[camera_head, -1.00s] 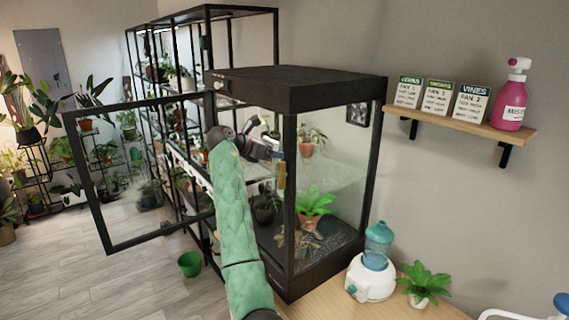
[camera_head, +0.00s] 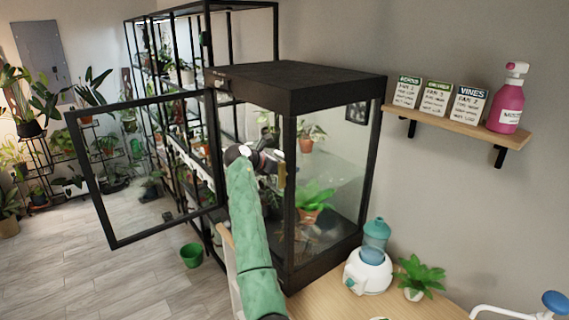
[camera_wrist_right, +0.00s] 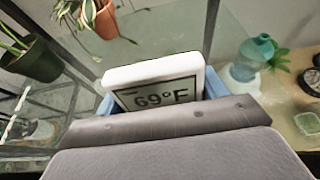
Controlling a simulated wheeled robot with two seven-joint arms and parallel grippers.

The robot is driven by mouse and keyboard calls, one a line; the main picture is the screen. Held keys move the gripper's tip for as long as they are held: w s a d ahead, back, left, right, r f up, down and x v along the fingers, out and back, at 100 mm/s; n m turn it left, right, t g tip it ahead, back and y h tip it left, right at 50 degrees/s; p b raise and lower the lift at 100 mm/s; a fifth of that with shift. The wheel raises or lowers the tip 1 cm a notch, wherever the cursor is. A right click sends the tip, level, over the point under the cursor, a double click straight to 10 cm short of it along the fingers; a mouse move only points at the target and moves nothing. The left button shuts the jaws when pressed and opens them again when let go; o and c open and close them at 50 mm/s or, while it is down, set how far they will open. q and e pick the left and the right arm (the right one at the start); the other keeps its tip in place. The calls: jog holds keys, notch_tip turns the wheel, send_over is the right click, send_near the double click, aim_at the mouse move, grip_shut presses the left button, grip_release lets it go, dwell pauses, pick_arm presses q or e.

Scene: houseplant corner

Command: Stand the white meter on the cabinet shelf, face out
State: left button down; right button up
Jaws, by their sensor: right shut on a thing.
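The white meter (camera_wrist_right: 152,72) is in the right wrist view. Its grey display reads 69°F and faces the wrist camera, tilted slightly. My right gripper (camera_wrist_right: 158,98) is shut on it, with blue fingers at its left and right sides. In the head view my green-sleeved right arm reaches to the black-framed glass cabinet (camera_head: 297,92), and the right gripper (camera_head: 280,168) is by the near front post. I cannot make out the meter clearly there. The cabinet door (camera_head: 107,244) stands open to the left. A pale level inside (camera_head: 345,168) looks like the shelf. My left gripper is not in view.
Potted plants stand inside the cabinet, including a bright green one (camera_head: 313,199) low down and a terracotta pot (camera_head: 305,145) higher up. A white-and-blue humidifier (camera_head: 368,272) and a small plant (camera_head: 418,276) are on the wooden table. A green pot (camera_head: 191,256) is on the floor.

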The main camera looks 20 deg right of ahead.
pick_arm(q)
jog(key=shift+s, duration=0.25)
pick_arm(e)
jog(key=shift+f, duration=0.1)
jog(key=o, duration=1)
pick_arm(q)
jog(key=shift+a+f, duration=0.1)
